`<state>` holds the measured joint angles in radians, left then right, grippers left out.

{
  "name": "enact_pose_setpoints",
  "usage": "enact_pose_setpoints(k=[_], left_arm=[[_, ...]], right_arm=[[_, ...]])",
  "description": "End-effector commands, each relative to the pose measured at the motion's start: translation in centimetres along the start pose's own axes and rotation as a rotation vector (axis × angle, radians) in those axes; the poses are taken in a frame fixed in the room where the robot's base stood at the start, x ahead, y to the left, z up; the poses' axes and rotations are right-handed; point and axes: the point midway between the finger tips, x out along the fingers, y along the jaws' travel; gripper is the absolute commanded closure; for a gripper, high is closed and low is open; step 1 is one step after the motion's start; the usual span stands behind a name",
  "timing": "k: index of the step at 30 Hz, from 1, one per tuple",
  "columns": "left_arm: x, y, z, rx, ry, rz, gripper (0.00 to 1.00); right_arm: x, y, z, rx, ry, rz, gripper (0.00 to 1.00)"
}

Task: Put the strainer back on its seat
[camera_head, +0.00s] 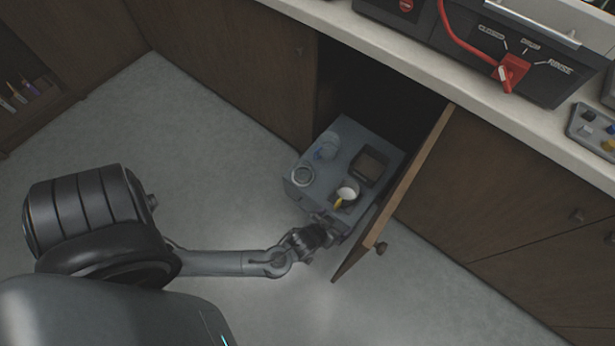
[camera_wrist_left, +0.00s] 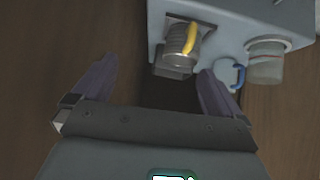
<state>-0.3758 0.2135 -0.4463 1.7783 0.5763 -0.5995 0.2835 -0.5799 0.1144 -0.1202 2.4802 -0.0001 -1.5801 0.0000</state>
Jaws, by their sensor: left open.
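What looks like the strainer, a grey cylinder with a yellow handle (camera_head: 347,193), is on top of the grey cabinet unit (camera_head: 321,190) near its front edge. The wrist view shows its ribbed or mesh grey side (camera_wrist_left: 178,60) and the yellow handle (camera_wrist_left: 191,39). A dark square frame or recess (camera_head: 371,166) lies behind it on the same top; I cannot tell if this is the seat. My left gripper (camera_head: 325,226) is at the unit's near edge. Its fingers (camera_wrist_left: 158,68) are open and empty, with the strainer beyond the tips. My right gripper is not in view.
An open wooden door (camera_head: 398,190) stands close on the right. The counter (camera_head: 460,98) with a black machine (camera_head: 455,40) is above. The floor at left is clear.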

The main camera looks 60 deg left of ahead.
Motion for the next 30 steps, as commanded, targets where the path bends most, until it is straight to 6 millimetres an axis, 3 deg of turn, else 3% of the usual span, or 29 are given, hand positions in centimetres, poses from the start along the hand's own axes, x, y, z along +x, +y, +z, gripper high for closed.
enact_pose_setpoints(k=[5, 9, 15, 20, 30], left_arm=[[-6.5, 1.5, -2.2, 0.102, -0.236, 0.109, 0.0], [-12.0, 0.6, -3.6, 0.239, -0.362, 0.152, 0.0], [-17.3, -1.4, -4.7, 0.389, -0.463, 0.155, 0.0], [-18.7, -2.0, -4.9, 0.431, -0.49, 0.149, 0.0], [-18.9, -2.0, -5.0, 0.431, -0.491, 0.149, 0.0]], right_arm=[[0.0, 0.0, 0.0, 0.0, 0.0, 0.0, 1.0], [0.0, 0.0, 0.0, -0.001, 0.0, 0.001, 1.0], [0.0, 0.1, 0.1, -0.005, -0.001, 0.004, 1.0], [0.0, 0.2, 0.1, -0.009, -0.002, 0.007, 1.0], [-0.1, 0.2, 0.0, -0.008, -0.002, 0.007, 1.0]])
